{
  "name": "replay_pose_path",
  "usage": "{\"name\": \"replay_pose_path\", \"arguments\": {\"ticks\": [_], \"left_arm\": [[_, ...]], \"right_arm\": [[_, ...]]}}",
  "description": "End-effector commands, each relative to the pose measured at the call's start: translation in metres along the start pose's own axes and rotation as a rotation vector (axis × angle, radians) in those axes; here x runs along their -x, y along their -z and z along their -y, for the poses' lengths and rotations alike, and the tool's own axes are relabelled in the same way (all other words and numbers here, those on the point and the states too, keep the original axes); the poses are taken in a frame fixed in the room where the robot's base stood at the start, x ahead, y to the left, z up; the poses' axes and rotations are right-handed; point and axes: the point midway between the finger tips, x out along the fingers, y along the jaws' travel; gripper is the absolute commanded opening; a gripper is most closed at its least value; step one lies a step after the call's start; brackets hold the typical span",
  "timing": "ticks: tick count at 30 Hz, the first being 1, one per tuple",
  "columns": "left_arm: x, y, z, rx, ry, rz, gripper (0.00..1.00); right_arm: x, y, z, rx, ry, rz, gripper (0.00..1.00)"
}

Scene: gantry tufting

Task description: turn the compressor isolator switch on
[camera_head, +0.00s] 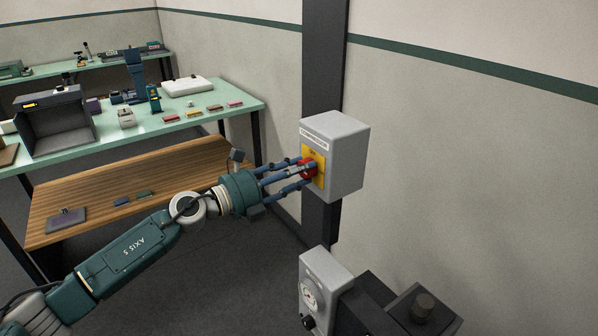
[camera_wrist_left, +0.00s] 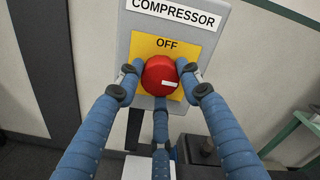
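The compressor isolator switch is a grey box (camera_head: 348,150) on a dark post, labelled COMPRESSOR, with a yellow plate. Its red round knob (camera_wrist_left: 158,72) shows in the left wrist view, with a short white mark lying nearly level, low and right of the knob's centre. The word OFF is above the knob on the yellow plate (camera_wrist_left: 190,48). My left gripper (camera_head: 306,169) has its three blue fingers around the knob, two at the sides and one below, tips against it. The fingers hide part of the knob in the head view. My right gripper is not in view.
A lower grey box with a gauge (camera_head: 312,294) and black knob stands below the switch, beside dark equipment (camera_head: 424,306). A green-topped bench (camera_head: 235,92) with several small items and a wooden lower shelf (camera_head: 165,170) stands at the left.

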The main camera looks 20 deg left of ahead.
Motion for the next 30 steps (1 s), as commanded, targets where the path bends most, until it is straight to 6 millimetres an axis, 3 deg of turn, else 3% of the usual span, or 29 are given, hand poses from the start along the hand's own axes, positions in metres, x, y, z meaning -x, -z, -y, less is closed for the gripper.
{"name": "replay_pose_path", "arguments": {"ticks": [3, 14, 30], "left_arm": [[0.000, -0.002, 0.000, -0.001, -0.001, 0.003, 0.55], [0.006, 0.000, -0.001, 0.001, -0.002, 0.000, 0.55], [0.098, 0.001, -0.001, 0.002, -0.003, -0.001, 0.55]], "right_arm": [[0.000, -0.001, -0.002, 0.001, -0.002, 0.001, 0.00], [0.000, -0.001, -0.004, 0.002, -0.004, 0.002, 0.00], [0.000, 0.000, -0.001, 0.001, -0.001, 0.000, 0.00]]}}
